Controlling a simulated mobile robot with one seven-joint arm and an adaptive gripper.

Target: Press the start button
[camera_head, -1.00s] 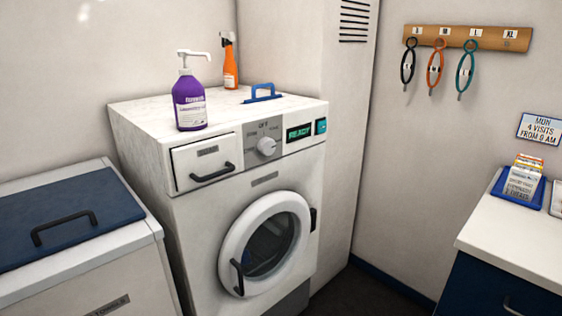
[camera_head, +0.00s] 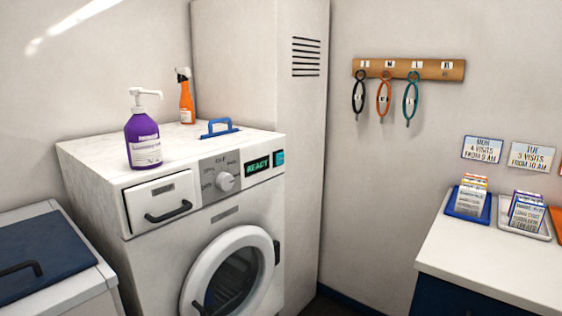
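The washing machine (camera_head: 160,255) stands left of centre, front turned toward the right. A teal square button (camera_head: 280,158) sits at the right end of its control panel, beside a dark display (camera_head: 257,165) with lit green letters, probably "READY". A round white dial (camera_head: 225,181) is left of the display. The detergent drawer (camera_head: 160,202) with a black handle looks shut. The round door (camera_head: 230,280) looks closed, its lower part cut off by the frame. My gripper is not in view.
A blue-lidded chest (camera_head: 40,255) is at left. A counter (camera_head: 480,255) with card trays is at right. Loops hang from a wall rack (camera_head: 408,69).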

